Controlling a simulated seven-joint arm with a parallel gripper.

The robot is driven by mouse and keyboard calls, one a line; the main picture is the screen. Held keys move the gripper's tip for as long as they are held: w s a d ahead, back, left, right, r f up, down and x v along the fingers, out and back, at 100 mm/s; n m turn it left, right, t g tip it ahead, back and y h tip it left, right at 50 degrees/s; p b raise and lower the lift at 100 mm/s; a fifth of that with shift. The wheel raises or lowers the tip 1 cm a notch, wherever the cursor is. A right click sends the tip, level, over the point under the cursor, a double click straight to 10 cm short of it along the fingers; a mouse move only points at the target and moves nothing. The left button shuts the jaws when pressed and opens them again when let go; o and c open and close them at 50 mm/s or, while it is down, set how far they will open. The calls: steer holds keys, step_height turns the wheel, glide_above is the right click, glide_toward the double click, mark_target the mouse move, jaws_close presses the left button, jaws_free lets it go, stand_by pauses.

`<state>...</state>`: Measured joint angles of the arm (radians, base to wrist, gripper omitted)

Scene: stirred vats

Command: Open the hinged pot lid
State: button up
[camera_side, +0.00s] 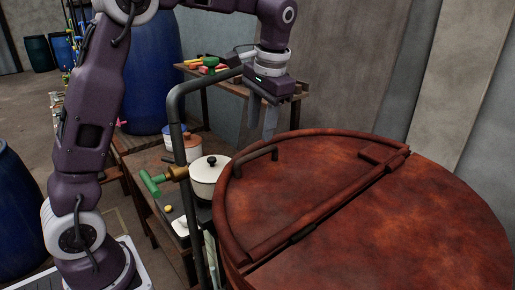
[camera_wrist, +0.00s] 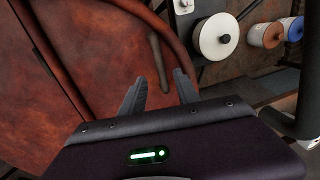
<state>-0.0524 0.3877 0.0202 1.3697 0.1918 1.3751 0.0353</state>
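The big vat (camera_side: 400,230) is rust-red, and a hinged, roughly half-round lid section (camera_side: 310,170) lies flat and closed on its left top. A straight seam with a raised strip and a block divides it from the rest. A bent bar handle (camera_side: 255,160) stands on this lid near its left rim; in the wrist view the handle (camera_wrist: 156,52) appears just beyond the fingertips, lined up with the gap between them. My gripper (camera_side: 258,135) is above the handle, pointing down, with fingers apart and empty. In the wrist view my gripper (camera_wrist: 157,75) is open too.
A white pot (camera_side: 208,178) with a black knob sits on a bench beside the vat. Blue barrels stand further left, and a wall is behind.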

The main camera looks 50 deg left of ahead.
mark_target(257, 152)
steer(key=f, duration=0.3)
steer(key=a+f, duration=0.1)
steer(key=f, duration=0.2)
steer(key=shift+a+f, duration=0.15)
steer(key=shift+f, duration=0.2)
jaws_close()
steer(key=shift+r, duration=0.1)
stand_by(0.9)
